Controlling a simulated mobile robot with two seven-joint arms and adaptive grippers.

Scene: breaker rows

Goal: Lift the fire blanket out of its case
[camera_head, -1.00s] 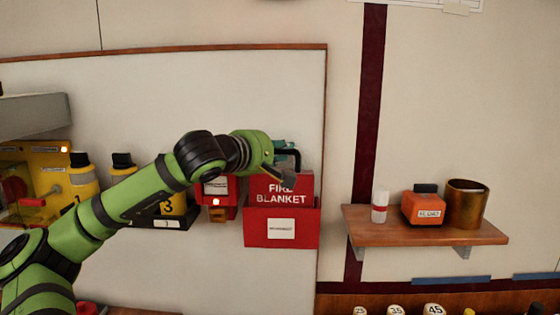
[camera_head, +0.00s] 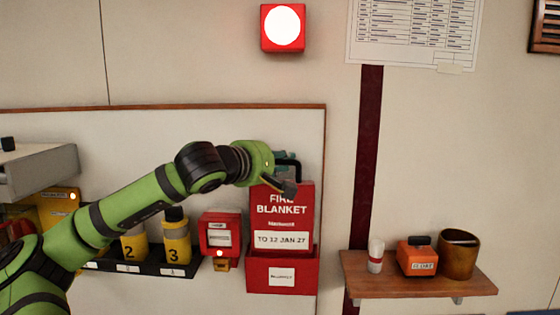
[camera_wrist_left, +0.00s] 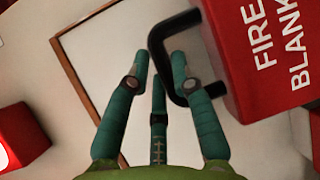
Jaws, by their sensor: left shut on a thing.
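The fire blanket (camera_head: 281,222) is a red block with white lettering and a date label reading "TO 12 JAN 27". Most of its front shows above the red case (camera_head: 258,274) on the wall panel. Its lower end is hidden behind the case front, so I cannot tell whether it is clear of it. My left gripper (camera_head: 284,163) is shut on the black handle (camera_head: 297,168) at the blanket's top. In the left wrist view, the teal fingers (camera_wrist_left: 165,75) are around the handle (camera_wrist_left: 157,45), and the red blanket (camera_wrist_left: 265,60) is at the right. My right gripper is not in view.
A small red box (camera_head: 220,232) is on the panel just left of the case. Yellow numbered canisters (camera_head: 176,240) stand in a black rack further left. A wooden shelf (camera_head: 420,282) to the right holds an orange box (camera_head: 416,258), a brass cup (camera_head: 458,255) and a white bottle (camera_head: 375,256).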

